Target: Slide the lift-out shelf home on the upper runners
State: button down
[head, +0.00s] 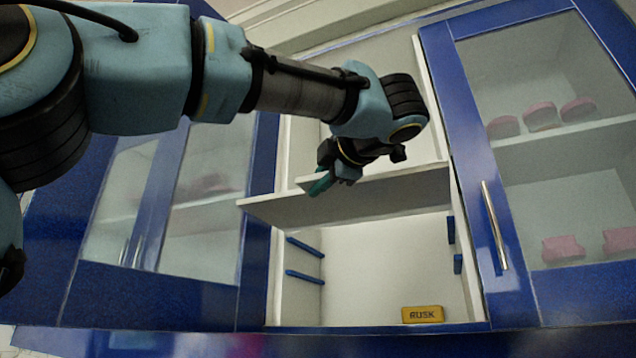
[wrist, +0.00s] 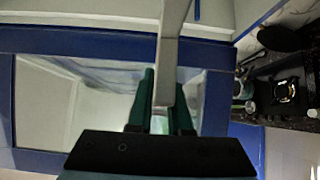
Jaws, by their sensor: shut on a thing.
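The lift-out shelf (head: 385,197) is a pale grey board across the open middle bay of the blue cabinet, in the head view. It is above the blue runners, and its left end overlaps the bay's left front frame. My gripper (head: 323,183) is at the shelf's edge, left of its middle. In the wrist view, the green fingers of my gripper (wrist: 161,115) are shut on the shelf's pale edge strip (wrist: 168,62). On the left wall are an upper runner (head: 305,247) and a lower runner (head: 304,277). Right-hand runners (head: 451,230) show partly. Contact with the runners cannot be told.
A yellow RUSK box (head: 422,314) stands on the bay floor at the right. A glass door (head: 545,130) with a metal handle (head: 495,226) is on the right, with pink items behind it. Glass doors (head: 200,200) are on the left. The bay's lower space is otherwise clear.

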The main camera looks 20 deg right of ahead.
aim_at(345, 210)
jog(key=shift+w+d+p, duration=0.3)
jog(key=shift+w+d, duration=0.75)
jog(key=shift+w, duration=0.1)
jog(key=shift+w+d+r, duration=0.1)
dwell(0.6)
jog(key=shift+w+d+p, duration=1.4)
jog(key=shift+w+d, duration=1.1)
jog(key=shift+w, duration=0.15)
jog(key=shift+w+d, duration=1.65)
jog(key=shift+w, duration=0.15)
jog(key=shift+w+d, duration=0.1)
